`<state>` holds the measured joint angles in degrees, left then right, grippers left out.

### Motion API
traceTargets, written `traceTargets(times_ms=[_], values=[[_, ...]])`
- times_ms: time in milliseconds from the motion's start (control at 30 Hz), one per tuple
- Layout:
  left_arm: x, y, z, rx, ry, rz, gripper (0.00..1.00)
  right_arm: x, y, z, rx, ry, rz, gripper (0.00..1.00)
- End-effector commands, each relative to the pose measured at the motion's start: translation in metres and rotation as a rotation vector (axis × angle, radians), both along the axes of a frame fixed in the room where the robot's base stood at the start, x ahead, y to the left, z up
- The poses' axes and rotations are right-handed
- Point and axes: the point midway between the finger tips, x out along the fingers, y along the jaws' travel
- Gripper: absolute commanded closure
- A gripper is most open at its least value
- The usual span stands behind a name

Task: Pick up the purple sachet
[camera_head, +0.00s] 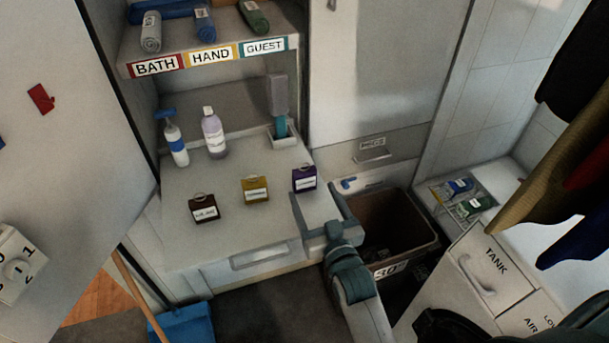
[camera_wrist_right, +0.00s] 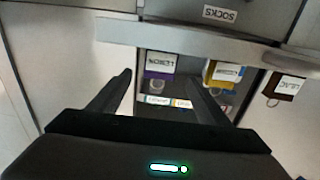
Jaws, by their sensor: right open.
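The purple sachet (camera_head: 304,179) stands upright near the right edge of the pale counter (camera_head: 230,225), with a white label on its front. My right gripper (camera_head: 312,192) is open, its two fingers pointing at the sachet from the near right side. In the right wrist view the purple sachet (camera_wrist_right: 158,68) shows between and beyond the open fingertips (camera_wrist_right: 156,76). No contact is clear, and nothing is held. My left gripper is not in view.
A yellow sachet (camera_head: 255,190) and a brown sachet (camera_head: 204,208) stand to the left on the counter. Behind are a blue-white bottle (camera_head: 175,140), a pale bottle (camera_head: 214,134) and a holder (camera_head: 283,135). An open bin (camera_head: 395,228) stands right of the counter.

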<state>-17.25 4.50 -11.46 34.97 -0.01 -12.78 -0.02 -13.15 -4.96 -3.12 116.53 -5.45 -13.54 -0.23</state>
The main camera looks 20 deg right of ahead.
Motion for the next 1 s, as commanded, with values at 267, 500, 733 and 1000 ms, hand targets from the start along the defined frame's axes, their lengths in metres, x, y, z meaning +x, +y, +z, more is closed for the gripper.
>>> traceTargets(times_ms=[267,500,733,1000], values=[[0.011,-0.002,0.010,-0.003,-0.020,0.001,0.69,0.028,0.000,0.000,0.000,0.001,0.000,0.30],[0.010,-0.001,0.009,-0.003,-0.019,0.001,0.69,0.029,0.000,0.000,0.000,0.000,0.000,0.30],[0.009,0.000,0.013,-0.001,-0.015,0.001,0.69,0.034,0.000,0.002,0.000,-0.001,0.000,0.30],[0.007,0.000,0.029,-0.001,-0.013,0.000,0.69,0.061,0.000,0.003,0.000,-0.001,-0.001,0.30]])
